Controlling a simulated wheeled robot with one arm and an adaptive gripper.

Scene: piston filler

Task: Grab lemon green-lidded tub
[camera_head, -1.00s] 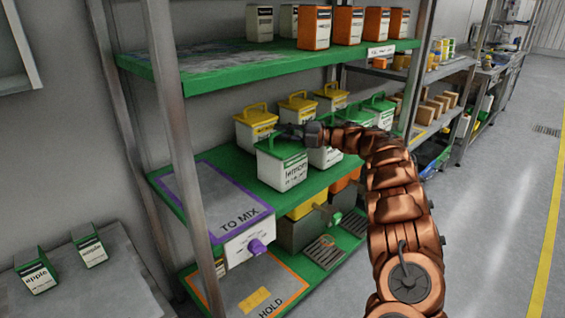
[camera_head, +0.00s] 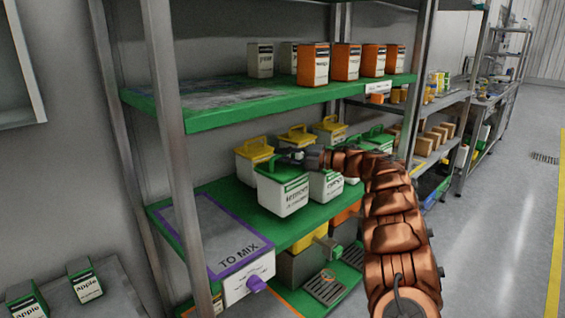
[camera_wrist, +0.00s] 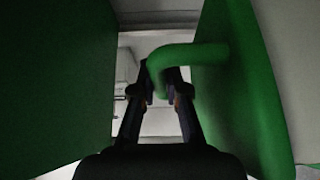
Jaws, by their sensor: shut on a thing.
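The lemon tub (camera_head: 283,198) is white with a green lid and a green handle, at the front of the middle green shelf (camera_head: 300,232). Its label reads lemon. My gripper (camera_head: 290,158) reaches in from the right over its lid. In the wrist view my gripper (camera_wrist: 165,92) is shut on the green handle (camera_wrist: 190,54), with the green lid (camera_wrist: 240,100) beside the fingers. I cannot tell whether the tub's base touches the shelf.
Yellow-lidded tubs (camera_head: 253,152) stand behind, and another white tub (camera_head: 325,186) stands close to the right. A TO MIX area (camera_head: 215,232) lies left on the same shelf. Orange boxes (camera_head: 346,62) stand on the shelf above. A steel post (camera_head: 180,150) rises at the left front.

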